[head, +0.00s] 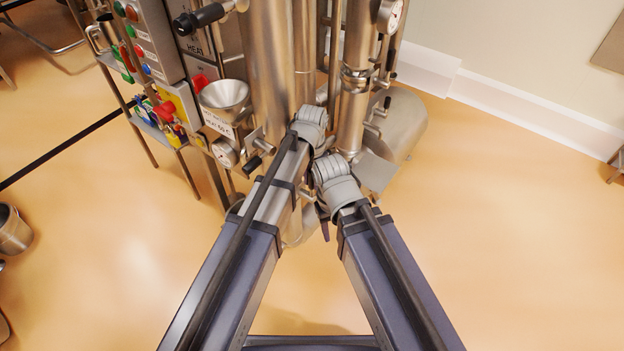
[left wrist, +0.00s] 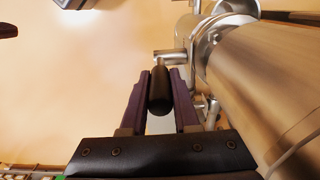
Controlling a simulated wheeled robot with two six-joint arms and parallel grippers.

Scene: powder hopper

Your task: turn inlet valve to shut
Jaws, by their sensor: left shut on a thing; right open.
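In the left wrist view, the two purple fingers of my left gripper (left wrist: 160,76) are shut on a black valve handle (left wrist: 160,94), one finger on each side. A short metal stem (left wrist: 171,56) runs from the handle to the steel pipework; I take this to be the inlet valve, though no label shows. In the head view, my left wrist hides this grip against the steel columns. My right gripper (head: 324,222) is lower, below its grey wrist; a dark finger shows there, and it is open. The rest of it is hidden.
A steel column (head: 270,60) and a thinner pipe (head: 356,80) rise close to both wrists. A funnel (head: 224,96) and a control panel (head: 140,45) with coloured buttons stand at the left. Another black handle (head: 263,146) sticks out nearby.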

